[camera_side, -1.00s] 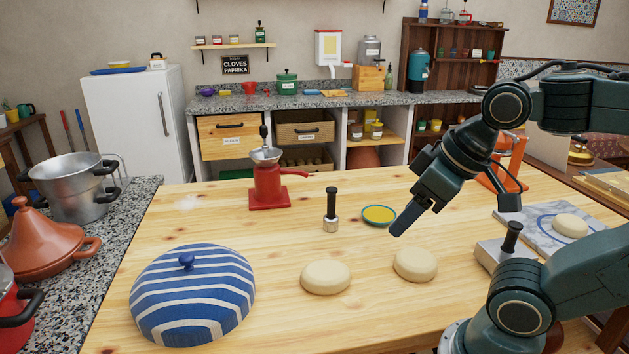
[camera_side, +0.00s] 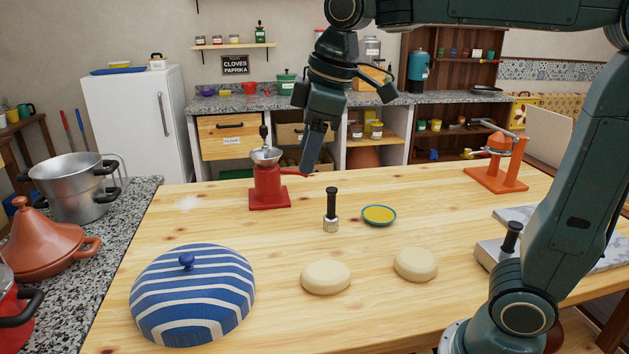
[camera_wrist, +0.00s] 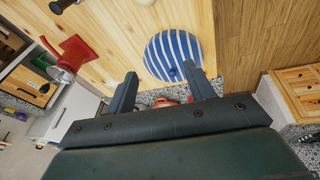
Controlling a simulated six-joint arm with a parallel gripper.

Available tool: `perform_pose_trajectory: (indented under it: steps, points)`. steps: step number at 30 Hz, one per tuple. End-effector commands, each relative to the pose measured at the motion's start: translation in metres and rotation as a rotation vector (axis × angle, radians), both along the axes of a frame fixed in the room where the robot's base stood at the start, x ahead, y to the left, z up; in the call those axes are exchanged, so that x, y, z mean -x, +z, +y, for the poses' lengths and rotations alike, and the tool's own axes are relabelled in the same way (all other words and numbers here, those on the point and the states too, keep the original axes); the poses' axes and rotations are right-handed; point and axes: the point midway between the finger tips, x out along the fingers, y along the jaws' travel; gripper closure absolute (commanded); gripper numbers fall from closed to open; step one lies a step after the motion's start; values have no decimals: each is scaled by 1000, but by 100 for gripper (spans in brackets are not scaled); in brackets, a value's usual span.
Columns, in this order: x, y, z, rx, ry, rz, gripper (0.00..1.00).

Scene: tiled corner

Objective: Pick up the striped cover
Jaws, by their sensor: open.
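The striped cover (camera_side: 193,296) is a blue and white dome with a blue knob on top. It rests on the wooden table at the front left in the side view. In the wrist view the cover (camera_wrist: 169,48) lies beyond the fingertips, its knob just left of the right finger. My gripper (camera_side: 309,168) is raised above the table, behind and to the right of the cover, near the red grinder. It also shows in the wrist view (camera_wrist: 164,80), with its two fingers apart and nothing between them. The cover stands clear of it.
A red grinder (camera_side: 269,187), a black-handled tamper (camera_side: 331,212), a small yellow dish (camera_side: 379,215) and two pale dough rounds (camera_side: 326,277) (camera_side: 415,264) stand on the table (camera_side: 285,325). A terracotta tagine (camera_side: 45,247) and a steel pot (camera_side: 72,188) sit on the left counter. The table between cover and grinder is clear.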

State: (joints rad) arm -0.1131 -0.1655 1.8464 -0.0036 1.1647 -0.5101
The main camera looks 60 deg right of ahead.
Motion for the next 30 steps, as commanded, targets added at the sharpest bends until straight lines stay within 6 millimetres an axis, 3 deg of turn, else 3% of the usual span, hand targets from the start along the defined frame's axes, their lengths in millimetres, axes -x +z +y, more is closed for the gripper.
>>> perform_pose_trajectory:
  steps: [14, 30]
  points:
    - [-104, -6, 44, 91, 377, 110, 46]
    - [-195, -61, 104, 158, 807, 223, 46]
